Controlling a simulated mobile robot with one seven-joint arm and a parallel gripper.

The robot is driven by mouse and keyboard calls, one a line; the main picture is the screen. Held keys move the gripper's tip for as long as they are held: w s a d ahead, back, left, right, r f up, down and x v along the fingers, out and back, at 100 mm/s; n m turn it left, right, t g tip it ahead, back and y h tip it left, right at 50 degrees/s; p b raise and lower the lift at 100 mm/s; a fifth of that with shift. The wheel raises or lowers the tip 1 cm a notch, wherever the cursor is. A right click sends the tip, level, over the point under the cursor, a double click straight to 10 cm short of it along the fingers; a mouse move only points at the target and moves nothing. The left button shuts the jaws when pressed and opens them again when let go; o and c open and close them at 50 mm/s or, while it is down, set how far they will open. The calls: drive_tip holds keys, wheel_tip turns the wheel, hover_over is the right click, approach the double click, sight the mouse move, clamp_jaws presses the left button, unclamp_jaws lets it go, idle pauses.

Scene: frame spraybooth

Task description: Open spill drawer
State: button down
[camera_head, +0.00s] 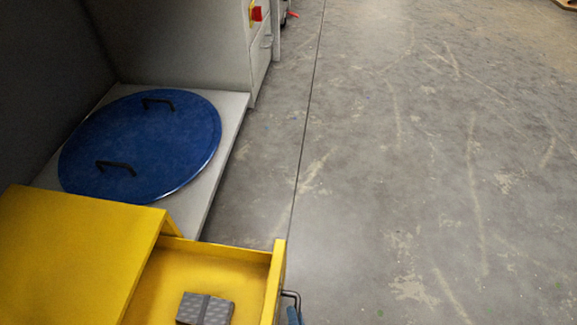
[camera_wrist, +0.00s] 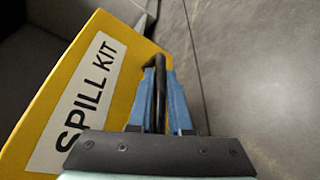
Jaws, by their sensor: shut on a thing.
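The yellow spill drawer (camera_head: 217,258) is pulled out from its yellow cabinet (camera_head: 70,250) at the lower left of the head view. A grey patterned pack (camera_head: 205,309) lies inside it. In the wrist view the yellow drawer front (camera_wrist: 122,88) carries a white label (camera_wrist: 92,95) reading SPILL KIT. My gripper (camera_wrist: 160,85) has its blue fingers shut on the dark drawer handle (camera_wrist: 158,100). In the head view only a bit of the handle (camera_head: 291,294) and a blue fingertip (camera_head: 294,315) show at the bottom edge; the rest of the gripper is out of frame.
A round blue lid (camera_head: 142,145) with two black handles lies on a grey platform (camera_head: 222,160) behind the cabinet. A grey cabinet (camera_head: 190,45) with a red switch (camera_head: 256,13) stands beyond. The concrete floor (camera_head: 430,180) to the right is clear.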

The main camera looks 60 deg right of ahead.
drive_tip(key=shift+a, duration=0.15)
drive_tip(key=c, duration=0.8)
unclamp_jaws()
drive_tip(key=shift+c, duration=0.2)
drive_tip(key=p+v, duration=0.5)
drive_tip(key=v, duration=0.8)
